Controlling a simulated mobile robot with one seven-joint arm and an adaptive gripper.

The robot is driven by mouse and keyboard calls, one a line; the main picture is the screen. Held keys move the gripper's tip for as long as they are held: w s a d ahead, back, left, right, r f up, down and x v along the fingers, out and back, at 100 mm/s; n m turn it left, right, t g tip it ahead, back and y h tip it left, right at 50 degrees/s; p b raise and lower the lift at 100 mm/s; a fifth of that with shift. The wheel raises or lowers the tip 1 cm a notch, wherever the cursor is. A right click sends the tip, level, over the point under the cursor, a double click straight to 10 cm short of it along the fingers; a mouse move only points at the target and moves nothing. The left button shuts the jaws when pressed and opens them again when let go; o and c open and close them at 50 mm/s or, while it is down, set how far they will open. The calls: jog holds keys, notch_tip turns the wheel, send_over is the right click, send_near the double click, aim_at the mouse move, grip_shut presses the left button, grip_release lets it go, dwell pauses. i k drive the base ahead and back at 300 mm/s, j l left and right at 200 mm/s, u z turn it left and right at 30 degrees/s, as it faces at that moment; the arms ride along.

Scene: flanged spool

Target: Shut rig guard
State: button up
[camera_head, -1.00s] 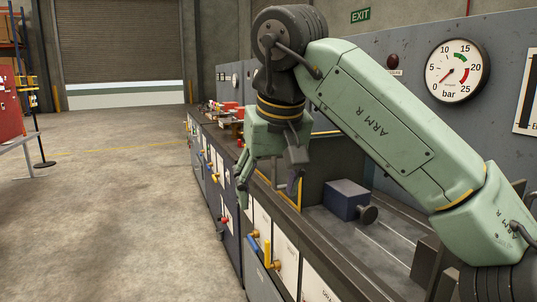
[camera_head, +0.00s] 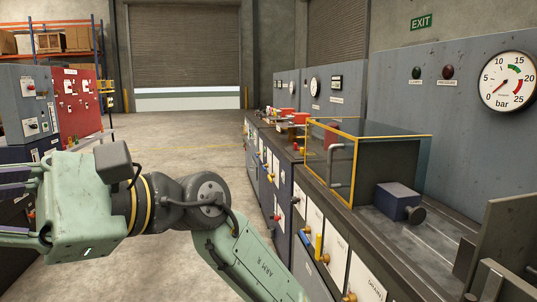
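The rig guard is a clear cover with yellow edges (camera_head: 354,171) and a dark top, standing on the bench right of centre in the head view. A grey bar handle (camera_head: 332,168) is on its left, aisle-facing side. My gripper (camera_head: 12,207) is at the far left edge of the view, well away from the guard. Its fingers are apart with nothing seen between them, and the tips are cut off by the picture edge.
The bench (camera_head: 318,190) runs away along the right, with valves and levers on its front. A grey back panel carries a pressure gauge (camera_head: 508,81). Red and grey cabinets (camera_head: 80,105) stand at the left. The concrete floor (camera_head: 195,152) between is clear.

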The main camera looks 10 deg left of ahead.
aim_at(361, 129)
jog(key=i+j, duration=0.35)
jog(key=i, duration=0.2)
jog(key=i+j, duration=0.35)
jog(key=i, duration=0.2)
jog(key=i+j, duration=0.35)
jog(key=i, duration=0.2)
jog(key=i+j, duration=0.35)
jog(key=i, duration=0.2)
jog(key=i+j, duration=0.35)
jog(key=i, duration=0.2)
jog(key=i+j, duration=0.35)
jog(key=i, duration=0.15)
